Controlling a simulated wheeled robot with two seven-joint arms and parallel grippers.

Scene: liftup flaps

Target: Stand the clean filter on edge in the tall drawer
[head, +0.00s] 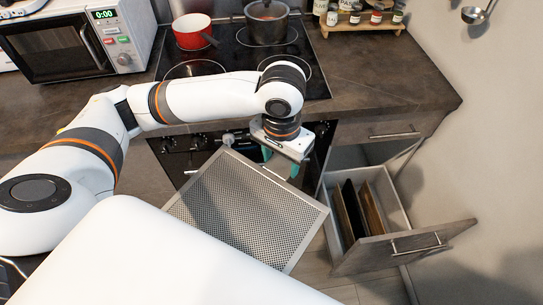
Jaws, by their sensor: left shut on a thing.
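The filter (250,208) is a flat grey mesh panel with a light metal frame. It is tilted in front of the stove, and my white body covers its lower left part. My left gripper (275,160) is shut on the filter at its upper edge; the fingertips are partly hidden. The tall drawer (398,248) is pulled open to the right of the filter. Brown boards (358,212) stand on edge inside it, with some bare floor showing beside them. The filter's right corner is close to the drawer's left side in the picture. My right gripper is not in view.
The dark countertop (400,85) runs above the drawer. A red pot (194,32) and a grey pot (266,24) stand on the cooktop (228,62). A microwave (75,40) is at the left, and a spice rack (362,20) is at the back. The wall is close on the right.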

